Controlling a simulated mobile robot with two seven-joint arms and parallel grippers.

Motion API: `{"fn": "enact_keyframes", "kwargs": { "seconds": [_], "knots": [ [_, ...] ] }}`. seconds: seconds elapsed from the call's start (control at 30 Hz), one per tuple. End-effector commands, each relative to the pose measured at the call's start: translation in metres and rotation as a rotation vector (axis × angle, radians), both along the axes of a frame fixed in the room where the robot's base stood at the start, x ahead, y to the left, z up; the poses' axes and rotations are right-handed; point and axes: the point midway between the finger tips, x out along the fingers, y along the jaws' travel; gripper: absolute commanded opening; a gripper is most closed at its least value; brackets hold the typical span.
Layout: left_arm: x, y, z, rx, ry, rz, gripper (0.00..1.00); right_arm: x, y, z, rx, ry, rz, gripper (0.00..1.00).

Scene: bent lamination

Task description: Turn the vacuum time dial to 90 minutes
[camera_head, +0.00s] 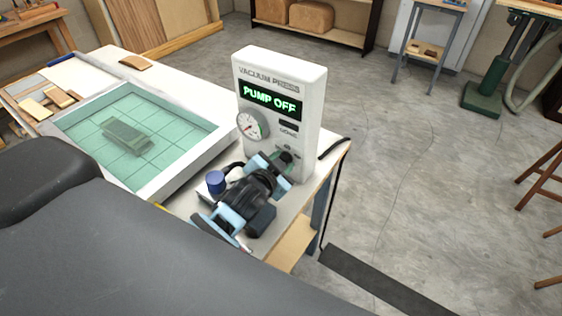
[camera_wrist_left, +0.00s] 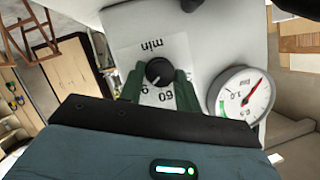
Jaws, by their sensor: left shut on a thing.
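The vacuum press control box (camera_head: 270,75) is a white upright unit at the table's corner, its display (camera_head: 270,101) reading "PUMP OFF". The vacuum time dial is a small round black knob (camera_wrist_left: 158,72) on a pale "min" scale plate (camera_wrist_left: 150,50) in the left wrist view. My left gripper (camera_head: 284,158) is at the lower front of the box. Its green fingers (camera_wrist_left: 159,85) are closed on either side of the knob. Printed numbers show below the knob, partly covered by the fingers, and the exact setting is hard to read. My right gripper is not in view.
A round gauge (camera_head: 251,124) with a red needle is on the box close to the dial; it also shows in the left wrist view (camera_wrist_left: 243,95). A green vacuum bag in a white frame (camera_head: 207,150) lies on the table to the left. Open floor lies right.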

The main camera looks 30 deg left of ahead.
Motion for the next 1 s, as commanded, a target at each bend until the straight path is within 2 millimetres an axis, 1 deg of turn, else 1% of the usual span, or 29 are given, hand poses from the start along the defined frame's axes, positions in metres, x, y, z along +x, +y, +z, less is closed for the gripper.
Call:
{"fn": "enact_keyframes", "kwargs": {
  "seconds": [0.23,0.67,0.7,0.8,0.87,1.0],
  "knots": [
    [0.0003,-0.001,0.001,0.058,-0.012,-0.001,0.1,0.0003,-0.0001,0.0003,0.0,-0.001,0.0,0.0],
    [0.0004,-0.001,0.0009,0.068,-0.012,-0.001,0.1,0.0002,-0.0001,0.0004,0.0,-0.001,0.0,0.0],
    [0.0004,-0.001,0.0009,0.068,-0.012,-0.001,0.34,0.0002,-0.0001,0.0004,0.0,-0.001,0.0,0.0],
    [0.0003,-0.0009,0.0008,0.068,-0.012,-0.001,0.48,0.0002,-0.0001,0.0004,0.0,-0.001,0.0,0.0],
    [0.0003,-0.0008,0.0006,0.068,-0.012,-0.001,0.54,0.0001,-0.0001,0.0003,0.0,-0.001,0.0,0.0],
    [0.0002,-0.0007,0.0002,0.068,-0.012,0.0,0.54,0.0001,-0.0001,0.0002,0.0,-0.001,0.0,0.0]
  ]
}}
